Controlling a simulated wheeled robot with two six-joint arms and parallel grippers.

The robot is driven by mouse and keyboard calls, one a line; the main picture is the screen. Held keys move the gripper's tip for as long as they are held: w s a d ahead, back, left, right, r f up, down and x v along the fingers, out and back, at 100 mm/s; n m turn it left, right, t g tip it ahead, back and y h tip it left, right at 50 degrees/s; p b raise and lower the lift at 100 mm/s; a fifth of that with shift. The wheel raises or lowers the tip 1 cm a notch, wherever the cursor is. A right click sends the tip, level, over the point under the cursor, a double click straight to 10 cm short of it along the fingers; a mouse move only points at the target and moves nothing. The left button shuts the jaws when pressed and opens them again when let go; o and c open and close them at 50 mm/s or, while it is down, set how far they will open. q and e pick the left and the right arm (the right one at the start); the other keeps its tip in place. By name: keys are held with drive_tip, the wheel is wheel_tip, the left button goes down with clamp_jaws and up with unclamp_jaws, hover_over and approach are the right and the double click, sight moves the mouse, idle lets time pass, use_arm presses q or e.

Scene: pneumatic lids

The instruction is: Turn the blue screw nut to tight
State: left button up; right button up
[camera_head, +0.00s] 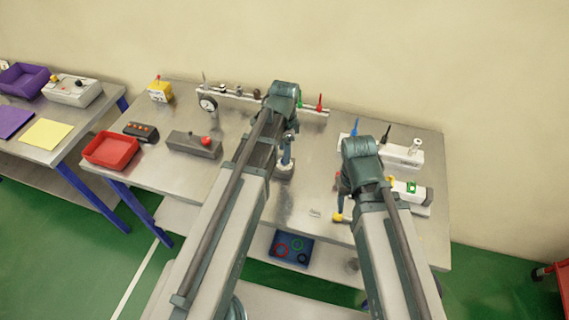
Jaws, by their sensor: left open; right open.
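I cannot make out the blue screw nut for certain. A small blue upright piece (355,128) shows at the back right, just above my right wrist, but I cannot tell what it is. My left gripper (287,163) hangs down over the middle of the table, close to a small grey block (284,174); I cannot tell whether they touch. My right gripper (343,205) is low near the right part of the table, partly hidden by its own arm, with yellow parts near it. Both grippers are open, and I see nothing held in them.
A white unit with a green ring (411,187) sits right of my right wrist. A rail with a gauge (207,103) and red pin (319,103) runs along the back. A red tray (111,150) and grey box (194,144) stand left. A blue bin (273,250) with rings is below.

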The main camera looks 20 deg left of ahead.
use_arm(q)
wheel_tip(320, 180, down, 3)
drive_tip(key=shift+f+b, duration=0.15)
drive_tip(key=shift+b, duration=0.9)
use_arm(e)
wheel_tip(320, 180, down, 3)
drive_tip(key=shift+f, duration=0.1)
use_arm(q)
drive_tip(key=shift+c, duration=0.2)
clamp_jaws()
